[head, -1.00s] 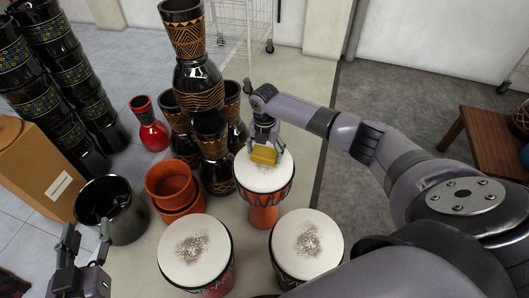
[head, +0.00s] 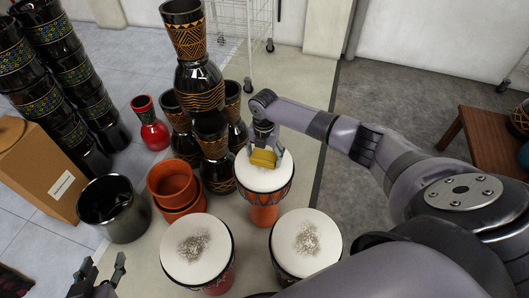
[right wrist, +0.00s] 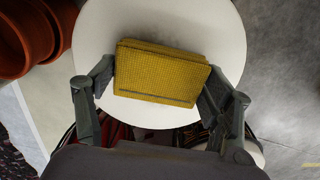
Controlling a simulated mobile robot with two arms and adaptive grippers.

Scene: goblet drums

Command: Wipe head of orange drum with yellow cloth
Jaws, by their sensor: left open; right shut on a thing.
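The orange drum (head: 263,214) stands upright behind the two front drums. Its white head shows in the head view (head: 268,181) and in the right wrist view (right wrist: 230,40). My right gripper (head: 264,150) is shut on the folded yellow cloth (head: 263,158). In the right wrist view the cloth (right wrist: 160,73) sits between the fingers, over the drum head. I cannot tell whether it touches the head. My left gripper (head: 100,272) is open and empty at the lower left.
Two white-headed drums with dusty heads (head: 196,250) (head: 305,245) stand in front. Orange pots (head: 176,187), a black pot (head: 112,208) and stacked black drums (head: 199,85) stand to the left. A cardboard box (head: 38,172) is at far left.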

